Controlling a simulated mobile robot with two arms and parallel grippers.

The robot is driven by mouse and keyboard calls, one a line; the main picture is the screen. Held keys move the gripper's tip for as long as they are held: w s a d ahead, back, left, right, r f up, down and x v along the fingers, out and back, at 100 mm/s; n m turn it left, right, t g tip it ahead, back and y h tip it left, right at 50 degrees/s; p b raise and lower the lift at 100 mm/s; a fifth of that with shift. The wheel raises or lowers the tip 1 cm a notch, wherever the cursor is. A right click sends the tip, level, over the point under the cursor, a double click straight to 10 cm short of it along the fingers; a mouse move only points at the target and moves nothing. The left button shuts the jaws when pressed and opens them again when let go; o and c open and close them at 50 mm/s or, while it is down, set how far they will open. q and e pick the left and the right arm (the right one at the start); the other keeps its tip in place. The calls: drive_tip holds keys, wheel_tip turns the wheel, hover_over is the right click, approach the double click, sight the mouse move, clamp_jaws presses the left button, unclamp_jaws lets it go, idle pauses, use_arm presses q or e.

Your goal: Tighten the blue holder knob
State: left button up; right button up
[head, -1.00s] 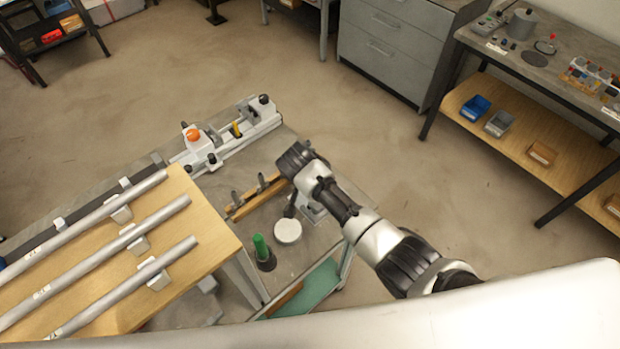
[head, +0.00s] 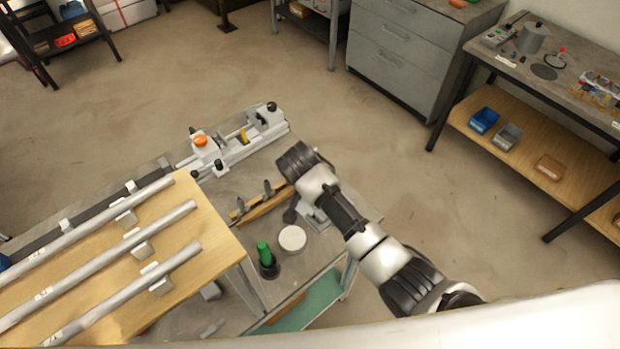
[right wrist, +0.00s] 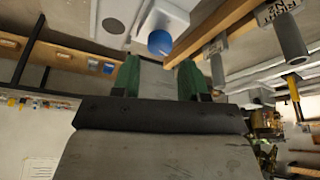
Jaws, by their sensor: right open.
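The blue knob (right wrist: 159,42) shows in the right wrist view as a round blue ball beside a pale block (right wrist: 165,18). My right gripper (right wrist: 158,72) has two green fingers spread apart with nothing between them. The knob lies just beyond the fingertips in the picture, roughly centred across the gap. I cannot tell the exact distance to it. In the head view my right arm (head: 340,210) reaches over the bench from the right and hides the knob and most of the gripper. A pale grey plate (head: 316,219) shows beside the arm. My left gripper is not in view.
The jig rail with an orange knob (head: 200,141) lies behind on the bench. A wooden strip with clips (head: 262,205), a green-topped bottle (head: 264,252) and a white disc (head: 292,238) are near the arm. Metal tubes (head: 120,262) lie on the wooden board at left.

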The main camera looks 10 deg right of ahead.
drive_tip(key=v, duration=0.6)
drive_tip(key=shift+b, duration=0.4)
drive_tip(key=s+d+f+n+y, duration=0.1)
drive_tip(key=s+d+n, duration=0.3)
drive_tip(key=s, duration=0.5)
drive_tip(key=s+d+n+y, duration=0.1)
drive_tip(key=s+d+n, duration=0.1)
drive_tip(key=s+d, duration=0.6)
drive_tip(key=s+d+f+n+y, duration=0.1)
drive_tip(key=s+d+n, duration=0.25)
drive_tip(key=s, duration=0.65)
wheel_tip(320, 180, down, 31)
drive_tip(key=g+b, duration=0.2)
drive_tip(key=b, duration=0.3)
drive_tip(key=s+d+f+b, duration=0.3)
drive_tip(key=s+f+b, duration=0.1)
drive_tip(key=s+f, duration=1.3)
wheel_tip(320, 180, down, 3)
drive_tip(key=shift+d+r+g, duration=0.15)
drive_tip(key=shift+g, duration=0.25)
